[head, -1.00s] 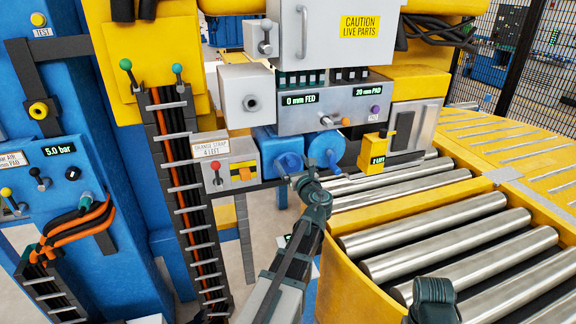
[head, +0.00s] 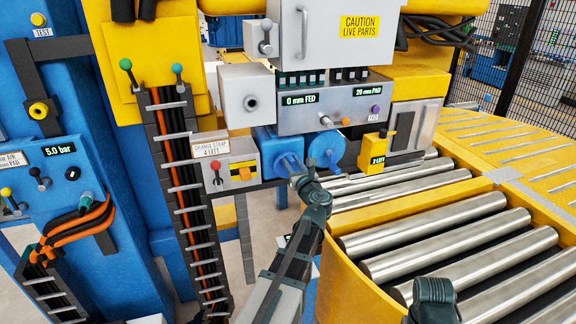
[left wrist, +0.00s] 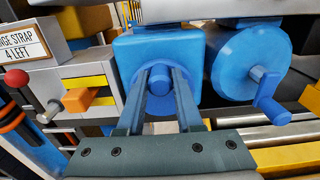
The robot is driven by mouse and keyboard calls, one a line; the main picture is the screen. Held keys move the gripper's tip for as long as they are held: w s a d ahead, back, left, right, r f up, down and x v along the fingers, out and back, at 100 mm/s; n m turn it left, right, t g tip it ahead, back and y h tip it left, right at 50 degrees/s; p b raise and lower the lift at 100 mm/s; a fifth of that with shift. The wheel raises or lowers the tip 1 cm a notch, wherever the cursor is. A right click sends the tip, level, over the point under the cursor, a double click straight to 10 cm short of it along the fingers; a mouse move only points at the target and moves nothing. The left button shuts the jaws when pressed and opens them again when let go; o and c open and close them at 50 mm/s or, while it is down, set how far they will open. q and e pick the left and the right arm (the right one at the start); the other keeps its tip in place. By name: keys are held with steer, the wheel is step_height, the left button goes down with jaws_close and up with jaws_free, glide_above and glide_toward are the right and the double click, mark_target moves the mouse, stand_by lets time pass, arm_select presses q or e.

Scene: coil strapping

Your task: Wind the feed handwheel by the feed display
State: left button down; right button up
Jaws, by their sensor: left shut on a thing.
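The feed display (head: 299,99) reads 0 mm FED on a grey panel, with 20 mm PAD at its right end. Below it are two blue round parts. The right one is a handwheel disc (head: 326,149) with a crank handle, clear in the left wrist view (left wrist: 243,62). The left one is a blue housing (left wrist: 129,49) with a round blue hub (left wrist: 160,76). My left gripper (left wrist: 161,92) is shut on this hub, a finger on each side; in the head view the gripper (head: 293,172) partly hides it.
Left of the hub is a small lever box (head: 232,166) with a red knob and an orange handle. A yellow box (head: 371,157) stands right of the handwheel. A roller conveyor (head: 440,235) fills the right. A cable ladder (head: 187,200) stands left.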

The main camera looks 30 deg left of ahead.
arm_select(q)
steer(key=m, duration=0.3)
steer(key=w+d+m, duration=0.1)
steer(key=shift+f+m, duration=0.2)
steer(key=shift+m, duration=0.2)
steer(key=shift+w+d+f+m+b, duration=0.1)
steer(key=shift+w+f+m+b, duration=0.1)
steer(key=shift+m, duration=0.6)
steer(key=shift+w+d+f+m+b, duration=0.1)
steer(key=shift+d+m+b, duration=0.1)
steer(key=shift+m, duration=0.6)
steer(key=shift+w+d+f+m+b, duration=0.1)
steer(key=shift+w+f+m+b, duration=0.1)
steer(key=shift+m, duration=0.6)
steer(key=m, duration=0.1)
steer(key=m+b, duration=0.1)
steer(key=m, duration=0.1)
steer(key=f+m, duration=0.1)
steer(key=shift+w+d+f+m, duration=0.1)
steer(key=shift+w+d+m, duration=0.15)
steer(key=shift+m, duration=0.15)
steer(key=shift+c, duration=2.4)
jaws_free()
